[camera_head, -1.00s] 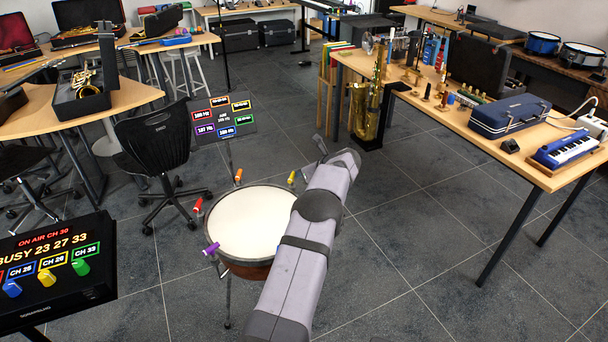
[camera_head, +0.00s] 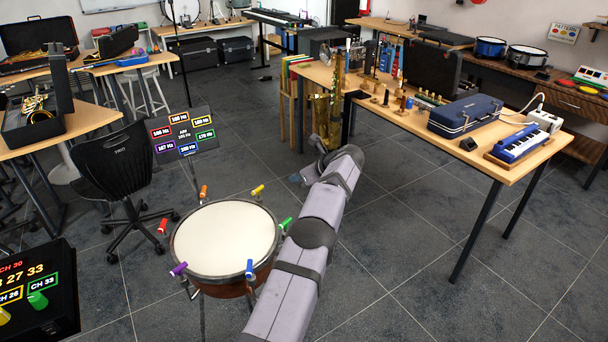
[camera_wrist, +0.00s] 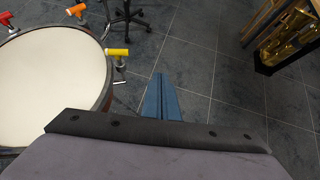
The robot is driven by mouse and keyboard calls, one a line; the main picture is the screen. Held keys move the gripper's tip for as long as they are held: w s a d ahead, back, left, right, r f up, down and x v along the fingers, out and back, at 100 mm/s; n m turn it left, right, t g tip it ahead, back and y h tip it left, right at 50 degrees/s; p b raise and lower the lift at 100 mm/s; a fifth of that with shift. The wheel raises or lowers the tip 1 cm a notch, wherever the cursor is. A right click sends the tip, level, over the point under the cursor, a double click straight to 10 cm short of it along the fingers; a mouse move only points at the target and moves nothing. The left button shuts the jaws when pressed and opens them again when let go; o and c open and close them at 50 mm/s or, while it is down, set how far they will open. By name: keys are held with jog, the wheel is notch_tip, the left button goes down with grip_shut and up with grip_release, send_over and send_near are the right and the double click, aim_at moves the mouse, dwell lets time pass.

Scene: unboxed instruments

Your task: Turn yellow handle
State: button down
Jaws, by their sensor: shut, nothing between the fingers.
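The yellow handle (camera_head: 257,189) sticks up at the far right rim of a round drum (camera_head: 225,238). It also shows in the wrist view (camera_wrist: 117,52), to the left of my gripper. My gripper (camera_head: 296,178) is right of the yellow handle in the head view, apart from it. In the wrist view its blue fingers (camera_wrist: 160,98) are together and empty, over bare floor beside the drum. Other handles stand around the rim: orange (camera_head: 203,191), red (camera_head: 162,226), purple (camera_head: 178,269), blue (camera_head: 249,268) and green (camera_head: 286,223), which is close beside my arm.
A dark panel (camera_head: 183,133) with coloured Hz readings stands behind the drum. A black chair (camera_head: 115,165) is left of it. A black console (camera_head: 38,295) is at the lower left. A table (camera_head: 500,160) with instruments stands right. Floor right of my arm is clear.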

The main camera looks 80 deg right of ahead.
jog(key=shift+s+d+r+p, duration=0.1)
jog(key=shift+s+r+p, duration=0.75)
jog(key=shift+s, duration=0.2)
